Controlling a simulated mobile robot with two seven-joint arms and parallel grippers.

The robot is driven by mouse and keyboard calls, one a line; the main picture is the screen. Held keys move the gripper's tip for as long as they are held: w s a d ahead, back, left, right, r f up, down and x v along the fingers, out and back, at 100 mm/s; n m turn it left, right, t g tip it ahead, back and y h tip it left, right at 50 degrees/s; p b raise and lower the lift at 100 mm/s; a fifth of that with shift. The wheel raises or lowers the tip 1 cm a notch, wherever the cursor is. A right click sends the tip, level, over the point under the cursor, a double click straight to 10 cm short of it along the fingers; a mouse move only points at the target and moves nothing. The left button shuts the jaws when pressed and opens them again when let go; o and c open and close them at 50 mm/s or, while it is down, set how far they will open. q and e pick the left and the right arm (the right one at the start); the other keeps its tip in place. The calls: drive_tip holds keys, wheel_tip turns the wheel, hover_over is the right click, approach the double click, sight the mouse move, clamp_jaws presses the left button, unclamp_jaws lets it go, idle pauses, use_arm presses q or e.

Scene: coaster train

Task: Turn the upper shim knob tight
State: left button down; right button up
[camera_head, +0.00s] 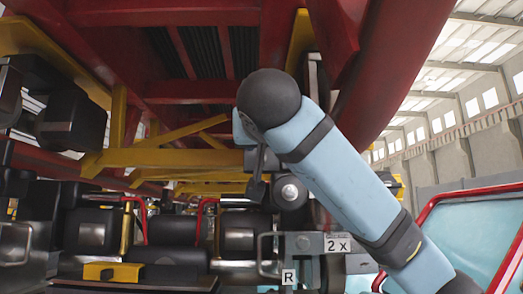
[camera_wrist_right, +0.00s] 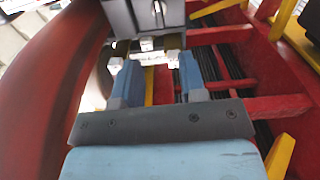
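In the right wrist view, my right gripper (camera_wrist_right: 144,62) has its two blue fingers spread apart, with pale tips. A small light-coloured part (camera_wrist_right: 150,54) lies at the tips, below a grey block (camera_wrist_right: 145,18); I cannot tell whether the fingers touch it or whether it is the knob. In the head view, my right arm reaches up from the lower right and hides its gripper. A round dark part with a bright centre (camera_head: 289,192) sits below the arm's bend, above a grey bracket (camera_head: 325,243) labelled "2 x". I cannot tell which is the upper shim knob. My left gripper is out of view.
The red and yellow train underframe (camera_head: 190,157) hangs overhead and close around my arm. An "R" label (camera_head: 289,277) is below the bracket. Dark machinery (camera_head: 95,232) and a yellow block (camera_head: 112,272) fill the lower left. A red-framed panel (camera_head: 470,235) stands at right.

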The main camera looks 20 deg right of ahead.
drive_tip(key=p+x, duration=0.3)
drive_tip(key=x, duration=0.8)
drive_tip(key=shift+w+f+p, duration=0.2)
drive_tip(key=shift+w+p, duration=0.1)
drive_tip(key=shift+p, duration=0.05)
drive_tip(key=shift+s+d, duration=0.1)
drive_tip(key=c, duration=0.6)
clamp_jaws()
